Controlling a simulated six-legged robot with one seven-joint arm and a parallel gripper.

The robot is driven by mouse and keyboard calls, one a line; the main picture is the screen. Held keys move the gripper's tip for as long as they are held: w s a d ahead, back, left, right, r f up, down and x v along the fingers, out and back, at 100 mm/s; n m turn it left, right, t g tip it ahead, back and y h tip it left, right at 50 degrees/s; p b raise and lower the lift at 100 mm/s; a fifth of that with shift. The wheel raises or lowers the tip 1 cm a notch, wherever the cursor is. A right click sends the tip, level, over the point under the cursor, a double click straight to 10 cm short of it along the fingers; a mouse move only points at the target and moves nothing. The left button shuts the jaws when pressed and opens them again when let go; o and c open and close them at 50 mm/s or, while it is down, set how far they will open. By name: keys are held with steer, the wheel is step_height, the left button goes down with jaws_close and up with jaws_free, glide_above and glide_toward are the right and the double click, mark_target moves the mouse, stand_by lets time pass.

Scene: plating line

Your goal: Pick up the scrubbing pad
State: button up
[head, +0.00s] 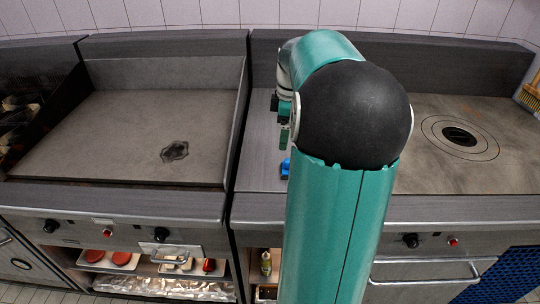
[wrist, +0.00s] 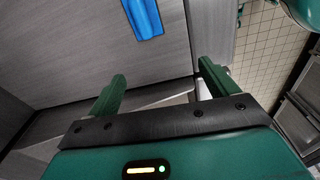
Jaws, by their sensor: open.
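The blue scrubbing pad (head: 285,168) lies on the grey steel counter just left of my arm in the head view, which hides part of it. In the wrist view the blue pad (wrist: 142,17) is cut off by the top edge, beyond my fingertips and roughly between their lines. My gripper (wrist: 162,71) is open, with its two green fingers apart and nothing between them. In the head view my gripper (head: 284,138) is partly hidden by my arm, close to the pad; their exact gap cannot be told.
A flat griddle (head: 110,125) with a dark burnt patch (head: 175,151) is at left, behind a raised metal side wall. A round burner plate (head: 460,137) is at right. Shelves below hold trays of food and a bottle (head: 266,262). The counter around the pad looks clear.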

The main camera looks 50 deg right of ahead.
steer(key=s+d+f, duration=0.2)
steer(key=s+d, duration=0.1)
steer(key=d, duration=0.2)
steer(key=shift+n+y, duration=0.3)
steer(key=f, duration=0.4)
steer(key=w+f, duration=0.1)
steer(key=f, duration=0.2)
steer(key=shift+a, duration=0.1)
steer(key=shift+w+a+f, duration=0.15)
steer(key=shift+w+f, duration=0.05)
steer(key=shift+f, duration=1.4)
steer(key=shift+w+a+f, duration=0.1)
steer(key=shift+w+f, duration=0.05)
steer(key=shift+f, duration=1.4)
steer(key=c, duration=1.2)
steer(key=shift+r, duration=0.1)
